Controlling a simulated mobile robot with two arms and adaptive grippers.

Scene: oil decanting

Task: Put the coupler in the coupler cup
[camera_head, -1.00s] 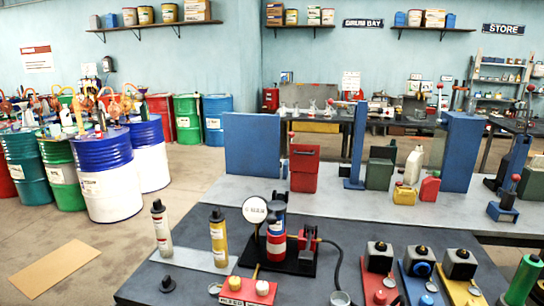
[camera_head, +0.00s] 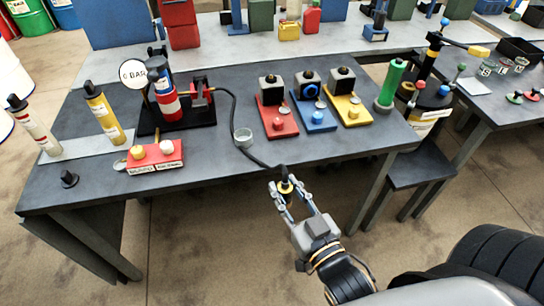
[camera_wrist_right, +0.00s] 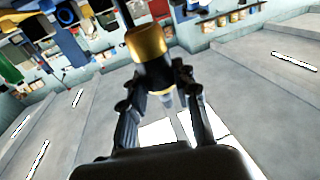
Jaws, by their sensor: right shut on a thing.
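The coupler (camera_head: 285,185) is a brass-yellow and black fitting at the end of a black hose (camera_head: 236,112). My right gripper (camera_head: 290,193) is shut on it, in front of the table's front edge. In the right wrist view the coupler (camera_wrist_right: 150,52) shows its brass band and black body between the fingers (camera_wrist_right: 158,85). The coupler cup looks to be the small grey cup (camera_head: 243,137) on the table near its front edge, left of and beyond the gripper. My left gripper is not in view.
Red, blue and yellow units (camera_head: 312,114) stand right of the cup. The floor before the table is clear.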

